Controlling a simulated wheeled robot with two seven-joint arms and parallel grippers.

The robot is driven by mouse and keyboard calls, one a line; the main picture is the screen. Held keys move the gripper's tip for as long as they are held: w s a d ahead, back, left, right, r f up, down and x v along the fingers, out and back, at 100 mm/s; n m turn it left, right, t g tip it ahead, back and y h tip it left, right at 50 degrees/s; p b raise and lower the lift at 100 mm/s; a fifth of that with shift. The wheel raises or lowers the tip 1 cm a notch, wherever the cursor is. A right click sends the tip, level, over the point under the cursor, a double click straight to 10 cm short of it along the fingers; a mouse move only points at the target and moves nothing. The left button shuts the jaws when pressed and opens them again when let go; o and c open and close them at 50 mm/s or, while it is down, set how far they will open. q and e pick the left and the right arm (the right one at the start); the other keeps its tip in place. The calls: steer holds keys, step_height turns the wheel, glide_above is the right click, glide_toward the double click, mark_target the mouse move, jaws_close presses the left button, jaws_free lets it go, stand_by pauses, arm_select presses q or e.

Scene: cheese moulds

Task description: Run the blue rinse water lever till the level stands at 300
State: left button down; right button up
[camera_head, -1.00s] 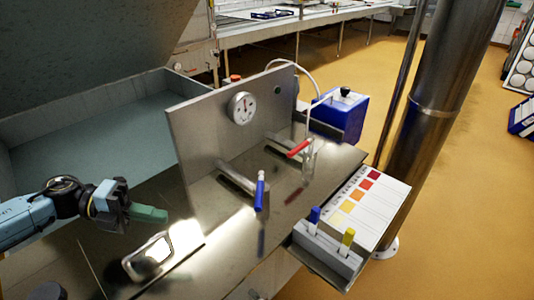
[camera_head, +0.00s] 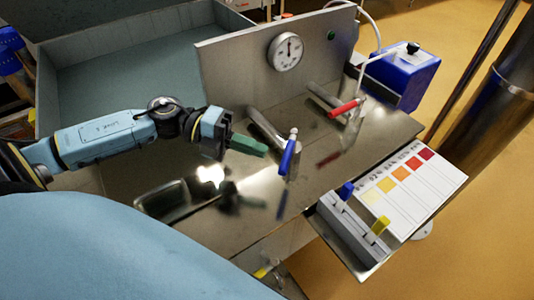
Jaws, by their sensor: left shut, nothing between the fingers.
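The blue lever (camera_head: 287,158) hangs down, slightly tilted, from the front end of a metal pipe (camera_head: 266,130) on the steel panel. My left gripper (camera_head: 252,146) has green fingers, shut and empty. Its tips point at the blue lever from the left, with a small gap in the picture; I cannot tell the depth. A round white dial (camera_head: 286,52) with a dark needle is on the panel; its numbers are too small to read. No water level can be made out. My right gripper is not in view.
A red lever (camera_head: 343,108) sits on a second pipe to the right. A blue box (camera_head: 402,78) with a white hose stands behind it. A colour chart (camera_head: 440,185) and a grey holder (camera_head: 350,232) with blue and yellow-topped pieces are at the right edge of the steel counter (camera_head: 225,215).

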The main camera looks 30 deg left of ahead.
mark_target(288, 158)
arm_select(q)
steer(key=shift+x, duration=1.5)
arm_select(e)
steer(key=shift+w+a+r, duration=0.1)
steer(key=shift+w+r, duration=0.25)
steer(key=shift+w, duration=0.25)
